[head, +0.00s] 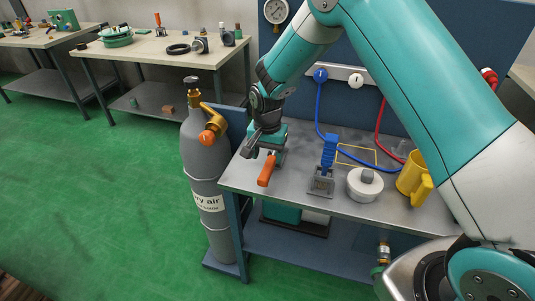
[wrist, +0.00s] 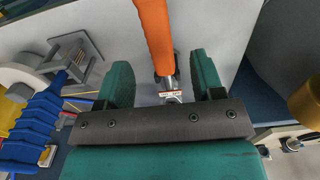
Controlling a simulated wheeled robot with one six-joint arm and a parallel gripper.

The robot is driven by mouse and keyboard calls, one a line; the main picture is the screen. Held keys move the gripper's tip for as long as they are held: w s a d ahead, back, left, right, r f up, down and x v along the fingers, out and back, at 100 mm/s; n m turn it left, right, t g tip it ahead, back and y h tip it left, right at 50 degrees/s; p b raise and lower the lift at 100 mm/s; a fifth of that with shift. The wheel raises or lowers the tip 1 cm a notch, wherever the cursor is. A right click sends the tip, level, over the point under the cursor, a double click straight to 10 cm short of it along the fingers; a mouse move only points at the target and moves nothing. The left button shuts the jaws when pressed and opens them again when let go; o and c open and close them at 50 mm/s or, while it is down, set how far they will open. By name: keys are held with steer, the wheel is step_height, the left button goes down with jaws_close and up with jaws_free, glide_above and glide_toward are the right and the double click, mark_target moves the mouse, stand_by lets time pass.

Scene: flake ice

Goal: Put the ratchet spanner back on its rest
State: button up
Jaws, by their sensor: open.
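The ratchet spanner, with an orange handle (head: 267,169) and metal head, is at the left part of the grey bench, its handle toward the front edge. In the wrist view its orange handle (wrist: 154,35) runs from the top edge down between my two green fingers, with the metal head nearer the palm. My gripper (head: 266,146) is over the spanner and open; the fingers (wrist: 160,68) stand apart on either side, with gaps. I cannot tell whether the spanner lies flat on the bench. No part is clearly recognisable as its rest; a grey slotted stand (head: 321,183) is to the right.
A blue tool (head: 329,150) stands behind the grey stand. A white round container (head: 365,186) and yellow jug (head: 413,178) are further right. A yellow outline (head: 357,150) marks the bench. A gas cylinder (head: 204,160) with brass valve stands at the bench's left end.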

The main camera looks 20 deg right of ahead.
steer(key=shift+r+p, duration=0.5)
steer(key=shift+r, duration=0.3)
steer(key=shift+r, duration=0.1)
step_height(320, 180, up, 17)
steer(key=b, duration=0.3)
steer(key=shift+r, duration=0.1)
